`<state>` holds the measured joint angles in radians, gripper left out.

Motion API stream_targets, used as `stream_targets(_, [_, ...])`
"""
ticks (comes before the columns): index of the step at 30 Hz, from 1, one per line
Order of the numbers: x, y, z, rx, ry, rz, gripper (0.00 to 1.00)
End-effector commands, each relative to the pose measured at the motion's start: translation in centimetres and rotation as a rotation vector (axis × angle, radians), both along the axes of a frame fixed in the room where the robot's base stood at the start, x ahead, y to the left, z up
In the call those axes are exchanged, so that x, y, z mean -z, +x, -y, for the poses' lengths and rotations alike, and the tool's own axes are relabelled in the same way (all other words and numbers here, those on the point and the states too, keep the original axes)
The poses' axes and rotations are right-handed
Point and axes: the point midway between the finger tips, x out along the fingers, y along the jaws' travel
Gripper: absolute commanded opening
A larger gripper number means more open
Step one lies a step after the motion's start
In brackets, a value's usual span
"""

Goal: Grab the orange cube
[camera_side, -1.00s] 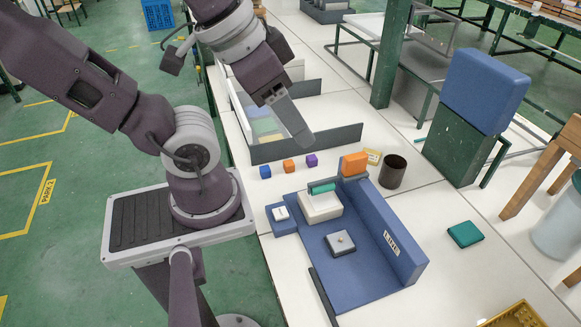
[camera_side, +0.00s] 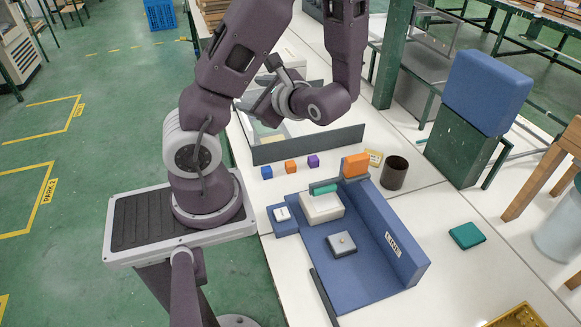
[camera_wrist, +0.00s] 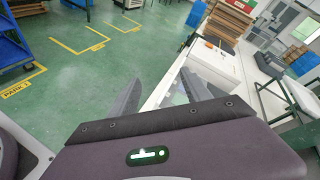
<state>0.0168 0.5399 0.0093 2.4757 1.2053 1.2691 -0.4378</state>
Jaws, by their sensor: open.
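The three stand apart in a row in front of a dark low wall. My gripper (camera_wrist: 161,78) is open and empty in the wrist view, with its two fingers spread. In the side view it is partly hidden by my arm, above and behind the cubes, turned away from them. The wrist view shows floor and distant furniture, not the cubes.
A larger orange block (camera_side: 356,164) rests at the back of the blue fixture (camera_side: 405,262). A dark cup (camera_side: 394,172) stands right of it. The dark wall (camera_side: 310,145) runs behind the cubes. A teal block (camera_side: 467,235) lies on clear table at right.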

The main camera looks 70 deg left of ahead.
Motion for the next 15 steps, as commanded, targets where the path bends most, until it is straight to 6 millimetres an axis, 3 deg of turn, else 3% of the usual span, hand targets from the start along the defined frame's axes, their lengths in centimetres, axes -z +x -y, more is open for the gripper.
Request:
stream_targets(3, [3.5, 4.3, -3.2, 0.274, 0.105, -0.248, 0.56])
stream_targets(7, [10.4, 8.3, -4.3, 0.585, 0.102, -0.430, 0.56])
stream_targets(9, [14.3, 9.2, -4.1, 0.717, 0.063, -0.488, 0.56])
stream_targets(12, [18.4, 9.5, -3.5, 0.837, 0.005, -0.531, 0.56])
stream_targets(15, [20.5, 9.4, -3.1, 0.889, -0.028, -0.545, 0.56])
